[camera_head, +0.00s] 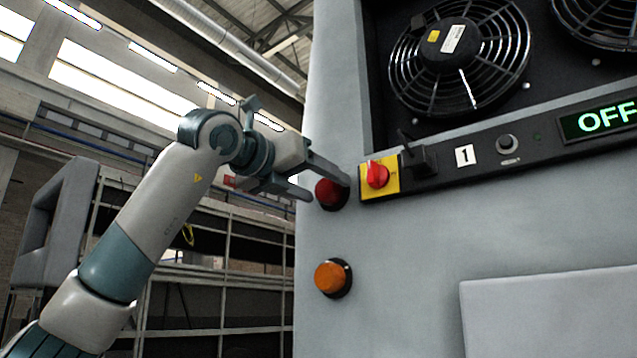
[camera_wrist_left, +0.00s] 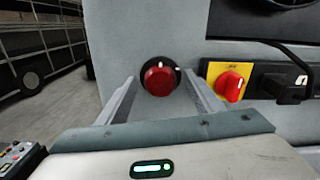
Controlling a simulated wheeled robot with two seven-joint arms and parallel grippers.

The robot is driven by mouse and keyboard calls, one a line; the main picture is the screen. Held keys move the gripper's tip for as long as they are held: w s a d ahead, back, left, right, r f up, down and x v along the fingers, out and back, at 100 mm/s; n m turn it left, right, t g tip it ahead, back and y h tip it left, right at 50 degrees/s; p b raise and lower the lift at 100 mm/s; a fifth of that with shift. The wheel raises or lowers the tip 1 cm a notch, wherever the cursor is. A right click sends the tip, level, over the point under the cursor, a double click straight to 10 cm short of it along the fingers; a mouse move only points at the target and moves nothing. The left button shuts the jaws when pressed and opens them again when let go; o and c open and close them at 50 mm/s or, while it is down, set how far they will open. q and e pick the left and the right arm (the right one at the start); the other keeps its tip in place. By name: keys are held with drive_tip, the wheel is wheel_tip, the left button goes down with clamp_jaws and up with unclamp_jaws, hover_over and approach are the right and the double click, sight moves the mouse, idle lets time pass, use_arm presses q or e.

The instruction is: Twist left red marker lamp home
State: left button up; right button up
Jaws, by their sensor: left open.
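The red marker lamp (camera_head: 329,194) is a round red lens in a dark ring on the grey panel, above an orange lamp. In the left wrist view the red lamp (camera_wrist_left: 160,79) shows between the two open fingers (camera_wrist_left: 160,98), apart from both as far as I can see. A white mark shows at the top of its ring. My right gripper is not in view.
The orange lamp (camera_head: 332,278) sits below. Close to the right are a red rotary switch on a yellow plate (camera_head: 378,176) and a black plug (camera_head: 419,158) with a cable. Fans (camera_head: 460,56) and an OFF display (camera_head: 600,119) are further right. Shelving (camera_head: 215,270) stands left.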

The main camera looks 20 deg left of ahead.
use_arm(q)
drive_tip(key=c, duration=1)
drive_tip(key=shift+c, duration=0.3)
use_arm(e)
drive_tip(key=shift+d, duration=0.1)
